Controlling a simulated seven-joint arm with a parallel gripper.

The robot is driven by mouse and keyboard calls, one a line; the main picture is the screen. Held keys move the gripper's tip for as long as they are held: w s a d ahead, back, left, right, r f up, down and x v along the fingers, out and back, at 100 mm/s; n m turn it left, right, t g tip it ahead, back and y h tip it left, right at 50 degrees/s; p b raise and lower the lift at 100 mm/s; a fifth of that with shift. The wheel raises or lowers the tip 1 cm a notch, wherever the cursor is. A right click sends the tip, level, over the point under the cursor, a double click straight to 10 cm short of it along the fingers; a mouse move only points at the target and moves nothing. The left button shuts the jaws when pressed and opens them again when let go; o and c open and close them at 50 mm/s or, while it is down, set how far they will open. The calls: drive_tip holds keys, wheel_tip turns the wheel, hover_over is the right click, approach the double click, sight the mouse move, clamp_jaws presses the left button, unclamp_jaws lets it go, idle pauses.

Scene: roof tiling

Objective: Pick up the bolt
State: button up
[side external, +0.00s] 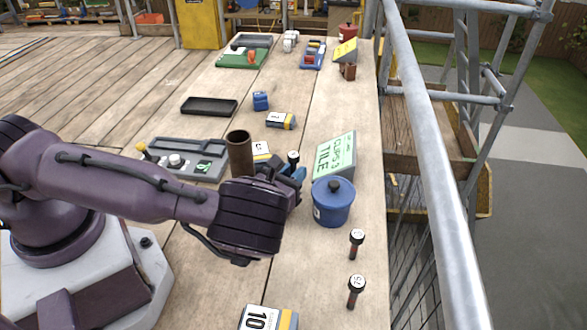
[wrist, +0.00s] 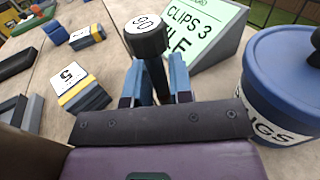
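The bolt has a black knurled head with a white top that seems to read "90". In the wrist view the bolt (wrist: 147,38) stands between the two blue fingers of my gripper (wrist: 161,85), its dark shaft running down between them. Little or no gap shows beside the shaft, but contact cannot be made out. In the side view the bolt's head (side external: 293,156) shows just beyond the fingertips of my gripper (side external: 288,178); its shaft is mostly hidden.
A blue lidded tub (side external: 333,207) stands right of my gripper, with the green "CLIPS 3 TILE" wedge (side external: 336,156) behind it. A numbered block (wrist: 80,88) is close by.

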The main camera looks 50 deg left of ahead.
clamp_jaws()
drive_tip(key=shift+r, duration=0.55)
drive_tip(key=v, duration=0.8)
drive_tip(key=shift+s+d+r, duration=0.1)
drive_tip(key=shift+s, duration=0.1)
drive_tip(key=w+r+n+y, duration=0.1)
drive_tip(key=w+r, duration=0.1)
drive_tip(key=r, duration=0.7)
drive_tip(key=w+a+r+g+y, duration=0.1)
drive_tip(key=w+r, duration=0.1)
drive_tip(key=r, duration=0.7)
drive_tip(key=shift+w+a+n+y, duration=0.3)
drive_tip(key=shift+w+n, duration=0.1)
